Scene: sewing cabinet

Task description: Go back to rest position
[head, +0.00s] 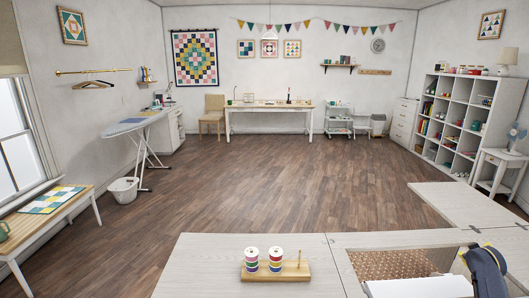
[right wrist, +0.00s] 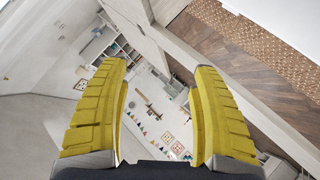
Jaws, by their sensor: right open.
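In the right wrist view my right gripper (right wrist: 160,72) has its two yellow fingers spread wide apart, with nothing between them. Beyond the fingers the room shows tilted and far off. My left gripper is in neither view. In the head view a wooden spool stand (head: 308,271) rests on the pale cabinet top (head: 210,265). It holds two stacks of coloured thread spools (head: 252,260) and one bare peg at its right end.
To the right the top has an opening with a brown patterned surface (head: 385,264) inside. A pale side leaf (head: 465,204) extends at the right. A dark rounded object (head: 485,270) is cut off at the lower right. The wooden floor (head: 260,185) beyond is clear.

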